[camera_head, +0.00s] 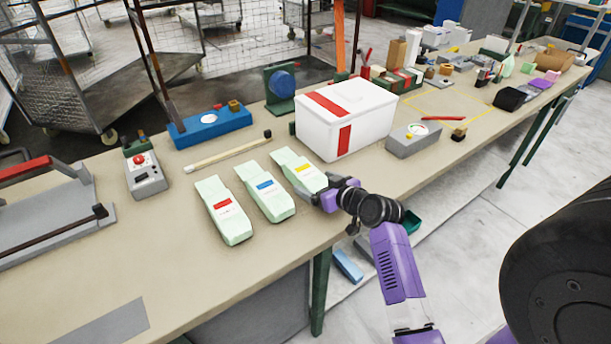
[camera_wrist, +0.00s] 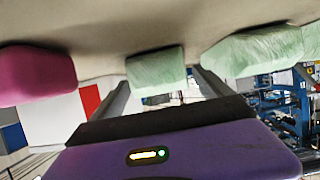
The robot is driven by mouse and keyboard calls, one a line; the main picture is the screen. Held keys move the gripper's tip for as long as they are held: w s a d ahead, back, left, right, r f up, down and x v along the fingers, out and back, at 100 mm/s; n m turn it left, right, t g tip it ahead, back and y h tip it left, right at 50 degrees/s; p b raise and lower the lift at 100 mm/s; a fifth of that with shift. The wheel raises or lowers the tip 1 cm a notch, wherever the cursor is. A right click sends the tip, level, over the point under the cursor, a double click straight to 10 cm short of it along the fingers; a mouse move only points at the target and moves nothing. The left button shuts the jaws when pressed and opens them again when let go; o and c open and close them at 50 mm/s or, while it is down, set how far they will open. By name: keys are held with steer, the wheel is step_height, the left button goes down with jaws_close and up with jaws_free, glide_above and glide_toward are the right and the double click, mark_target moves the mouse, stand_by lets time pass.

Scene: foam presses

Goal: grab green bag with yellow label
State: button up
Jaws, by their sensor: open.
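The green bag with the yellow label (camera_head: 298,169) lies flat on the table, rightmost of three pale green bags. My gripper (camera_head: 326,198) is open at its near right end and hides part of that end. In the wrist view, a pale green bag end (camera_wrist: 157,72) shows between the two fingers of my gripper (camera_wrist: 160,92), beyond their tips. Its label is not visible there. Whether the fingers touch the bag cannot be told.
Green bags with a blue label (camera_head: 265,192) and a red label (camera_head: 223,210) lie to the left. A white box (camera_head: 345,115) with red stripes stands just behind. A grey device (camera_head: 413,139) is to the right. A pink object (camera_wrist: 36,74) shows in the wrist view.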

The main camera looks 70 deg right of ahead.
mark_target(299, 171)
steer(key=shift+p+x, duration=0.35)
steer(key=shift+x, duration=1.65)
steer(key=shift+w+r, duration=0.1)
steer(key=shift+r, duration=0.1)
steer(key=shift+c, duration=0.2)
steer(key=c, duration=1.4)
